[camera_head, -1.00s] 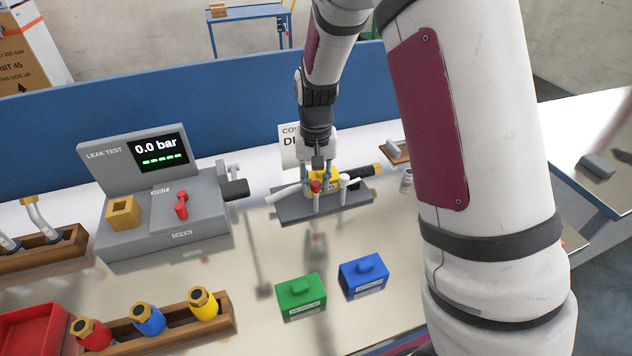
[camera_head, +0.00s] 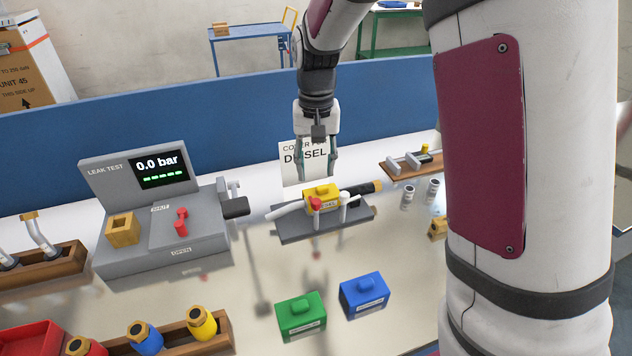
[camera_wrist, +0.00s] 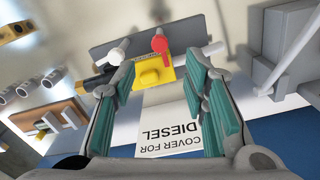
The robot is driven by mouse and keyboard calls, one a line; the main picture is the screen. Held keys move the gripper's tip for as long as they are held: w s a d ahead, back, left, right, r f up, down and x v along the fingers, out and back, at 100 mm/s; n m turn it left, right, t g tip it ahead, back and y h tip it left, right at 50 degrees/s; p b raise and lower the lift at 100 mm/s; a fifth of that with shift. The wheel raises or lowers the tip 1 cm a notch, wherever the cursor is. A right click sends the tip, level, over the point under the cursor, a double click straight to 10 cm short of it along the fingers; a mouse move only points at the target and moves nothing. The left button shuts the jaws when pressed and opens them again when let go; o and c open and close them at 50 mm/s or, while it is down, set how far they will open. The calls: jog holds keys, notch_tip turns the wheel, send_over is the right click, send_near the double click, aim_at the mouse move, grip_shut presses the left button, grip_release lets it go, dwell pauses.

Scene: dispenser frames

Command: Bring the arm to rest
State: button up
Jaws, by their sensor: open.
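My gripper (camera_head: 318,152) is open and empty. In the head view it hangs fingers down above the grey fixture plate (camera_head: 345,231), in front of the white "COVER FOR DIESEL" card (camera_head: 291,160). A yellow cover (camera_head: 322,193) sits on the fixture among pale pipes, next to a red knob (camera_head: 316,204). In the wrist view the yellow cover (camera_wrist: 153,72) lies beyond the two teal-padded fingers, apart from them. The card (camera_wrist: 172,128) shows between the fingers.
The grey leak tester (camera_head: 170,215) reading 0.0 bar stands left. Green (camera_head: 300,317) and blue (camera_head: 363,295) covers lie in front. A wooden rack (camera_head: 215,335) holds capped cylinders. A blue panel (camera_head: 240,130) runs behind the bench. Open bench lies between the fixture and the loose covers.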

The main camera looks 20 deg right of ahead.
jog(key=shift+r, duration=0.9)
jog(key=s+r+n+t, duration=0.1)
jog(key=s+r+t, duration=0.1)
jog(key=s+r, duration=0.85)
jog(key=s+r+n+t, duration=0.1)
jog(key=s+n+t, duration=0.1)
jog(key=s, duration=1.2)
jog(key=shift+s+r+t, duration=0.15)
jog(key=shift+s+t, duration=0.25)
jog(key=shift+t, duration=0.3)
jog(key=shift+d, duration=0.2)
